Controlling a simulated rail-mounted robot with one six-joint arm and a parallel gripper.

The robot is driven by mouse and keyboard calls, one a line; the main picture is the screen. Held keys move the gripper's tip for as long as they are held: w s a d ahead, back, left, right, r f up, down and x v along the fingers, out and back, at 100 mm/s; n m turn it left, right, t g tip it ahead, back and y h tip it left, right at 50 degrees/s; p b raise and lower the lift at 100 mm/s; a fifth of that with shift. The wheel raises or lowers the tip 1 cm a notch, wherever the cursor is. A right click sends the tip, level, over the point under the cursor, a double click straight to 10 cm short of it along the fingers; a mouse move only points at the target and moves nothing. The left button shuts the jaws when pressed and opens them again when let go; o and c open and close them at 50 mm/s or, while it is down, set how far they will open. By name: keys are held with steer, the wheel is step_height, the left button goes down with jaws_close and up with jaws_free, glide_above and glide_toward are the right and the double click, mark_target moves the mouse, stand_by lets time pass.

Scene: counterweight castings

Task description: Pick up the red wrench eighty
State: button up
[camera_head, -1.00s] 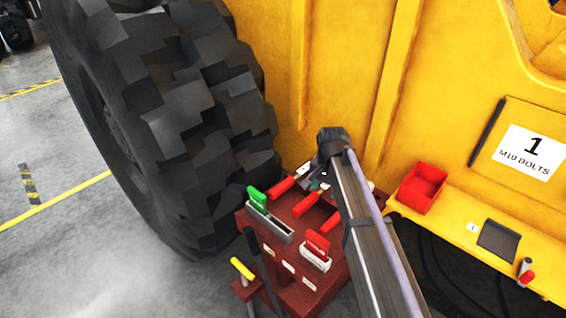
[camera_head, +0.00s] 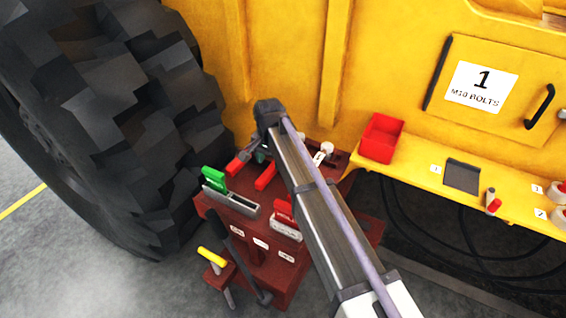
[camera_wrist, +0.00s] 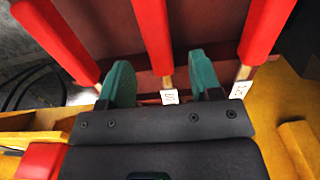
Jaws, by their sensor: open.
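Three red-handled tools show in the wrist view: a left one (camera_wrist: 55,38), a middle one (camera_wrist: 154,40) and a right one (camera_wrist: 266,32). My gripper (camera_wrist: 163,76) is open, with teal fingers on either side of the middle tool's line. I cannot tell whether they touch it. A small white tag (camera_wrist: 170,97) shows between the fingers, and another tag (camera_wrist: 241,89) is by the right tool. Neither tag reads clearly enough to pick out eighty. In the head view, red handles (camera_head: 266,176) lie on the dark red stand (camera_head: 240,234); my arm hides part of it.
A green-handled item (camera_head: 213,176) and a red one (camera_head: 284,208) sit in grey holders at the stand's front. A red bin (camera_head: 381,138) stands on the yellow ledge (camera_head: 415,172) at right. A large tyre (camera_head: 120,110) is close on the left.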

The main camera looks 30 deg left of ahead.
mark_target(271, 168)
step_height(271, 168, down, 5)
steer(key=b, duration=0.4)
steer(key=shift+r, duration=0.2)
jaws_close()
